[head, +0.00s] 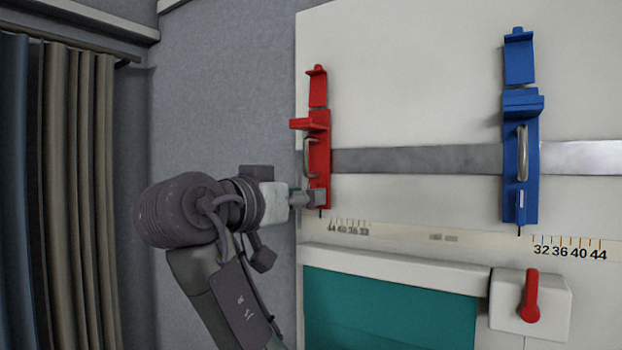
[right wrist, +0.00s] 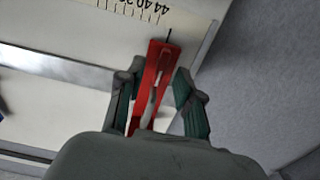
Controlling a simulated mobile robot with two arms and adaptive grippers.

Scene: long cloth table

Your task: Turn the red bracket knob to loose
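The red bracket (head: 319,150) is mounted upright on the white board at the left end of the metal rail. It has a grey bar handle (head: 306,157) and a red piece (head: 300,124) jutting left; I cannot tell which part is the knob. My right gripper (head: 308,196) is at the bracket's lower end, partly covering it. In the right wrist view, the right gripper's fingers (right wrist: 155,88) are spread on either side of the red bracket (right wrist: 158,62), with gaps between. My right gripper's body hides the bracket's near end there. My left gripper is not in view.
A blue bracket (head: 521,150) sits on the metal rail (head: 420,159) to the right. Below are a number scale (head: 567,248), a teal panel (head: 390,308) and a white box with a red lever (head: 531,296). Grey wall and curtains (head: 75,190) are at left.

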